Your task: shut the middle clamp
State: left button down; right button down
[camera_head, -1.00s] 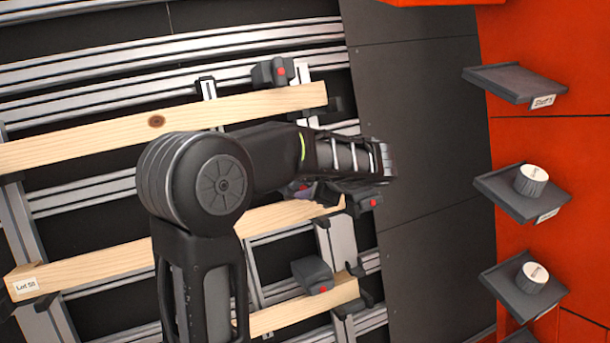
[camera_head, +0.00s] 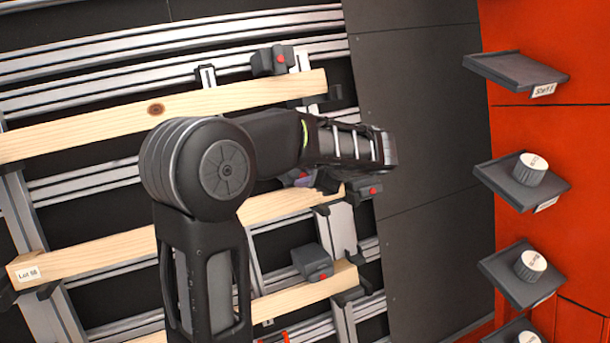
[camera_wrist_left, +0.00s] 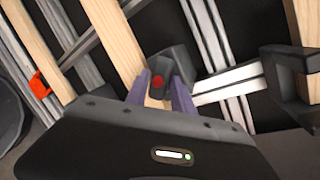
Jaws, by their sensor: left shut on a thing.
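My left gripper (camera_head: 303,181) reaches the end part of the middle timber, its hand largely seen from behind. In the left wrist view its purple fingers (camera_wrist_left: 161,88) are shut on the dark block with a red dot of the middle clamp (camera_wrist_left: 168,67), one finger on each side. My right gripper is not in view.
The upper clamp (camera_head: 270,62) and lower clamp (camera_head: 312,260) sit by their timbers, the upper timber (camera_head: 90,125) and lower timber (camera_head: 300,292). Small shelves, some with round pieces (camera_head: 530,168), stick out from the red wall at right. Dark panels (camera_head: 425,120) between are clear.

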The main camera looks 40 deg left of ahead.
pick_arm(q)
jog(key=shift+s+d+f, duration=0.1)
jog(key=shift+f, duration=0.1)
dwell(0.4)
jog(key=m+y, duration=0.1)
jog(key=m, duration=0.2)
jog(key=m+y+p, duration=0.1)
jog(key=m, duration=0.2)
jog(key=shift+d+f+m+g+y, duration=0.1)
jog(key=shift+f+m+g+y, duration=0.1)
jog(key=shift+m+g+y, duration=0.15)
jog(key=m+y, duration=0.1)
jog(key=m, duration=0.2)
jog(key=shift+f, duration=0.1)
jog(key=c, duration=1.4)
grip_release()
jog(key=shift+o, duration=0.6)
jog(key=shift+r, duration=0.2)
